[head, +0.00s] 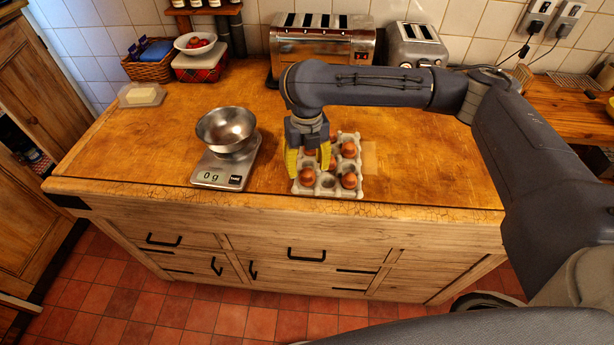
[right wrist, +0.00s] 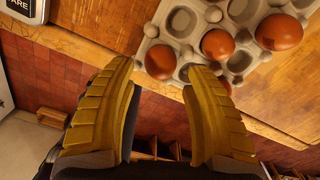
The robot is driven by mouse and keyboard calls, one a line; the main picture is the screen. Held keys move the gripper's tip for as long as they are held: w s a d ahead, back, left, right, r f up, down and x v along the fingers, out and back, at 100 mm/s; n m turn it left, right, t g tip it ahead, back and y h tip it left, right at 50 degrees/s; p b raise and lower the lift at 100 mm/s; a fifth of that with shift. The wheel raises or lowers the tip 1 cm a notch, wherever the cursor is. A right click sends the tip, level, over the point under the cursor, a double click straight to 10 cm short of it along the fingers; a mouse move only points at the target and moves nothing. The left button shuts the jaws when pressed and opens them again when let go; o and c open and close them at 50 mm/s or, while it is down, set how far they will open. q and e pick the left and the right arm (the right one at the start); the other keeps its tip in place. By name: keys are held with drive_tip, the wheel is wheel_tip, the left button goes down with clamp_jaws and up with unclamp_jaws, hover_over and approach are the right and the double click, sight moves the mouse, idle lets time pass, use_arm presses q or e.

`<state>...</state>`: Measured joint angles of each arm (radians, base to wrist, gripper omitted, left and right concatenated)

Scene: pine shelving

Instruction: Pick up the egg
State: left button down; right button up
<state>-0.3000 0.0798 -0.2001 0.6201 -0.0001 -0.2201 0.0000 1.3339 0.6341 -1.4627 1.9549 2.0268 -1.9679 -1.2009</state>
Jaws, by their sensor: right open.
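Several brown eggs sit in a grey carton (head: 329,190) near the counter's front edge. One egg (head: 307,177) is in the front left cup, another egg (head: 349,180) at the front right, and another egg (head: 348,149) behind it. My right gripper (head: 307,163) points down at the carton's left side, with yellow fingers apart and partly hiding an egg behind them. In the right wrist view, the open fingers (right wrist: 162,72) have nothing between them; an egg (right wrist: 160,62) lies just beyond the tips. Contact cannot be told. My left gripper is not in view.
A scale (head: 224,170) reading 0 g, with a steel bowl (head: 226,130) on it, stands left of the carton. Toasters (head: 322,48) (head: 414,45) stand at the back. A butter dish (head: 141,95) lies at the far left. Counter between scale and carton is clear.

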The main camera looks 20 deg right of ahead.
sight(307, 169)
drive_tip(key=shift+f, duration=2.2)
drive_tip(key=shift+o, duration=0.2)
drive_tip(key=c, duration=0.7)
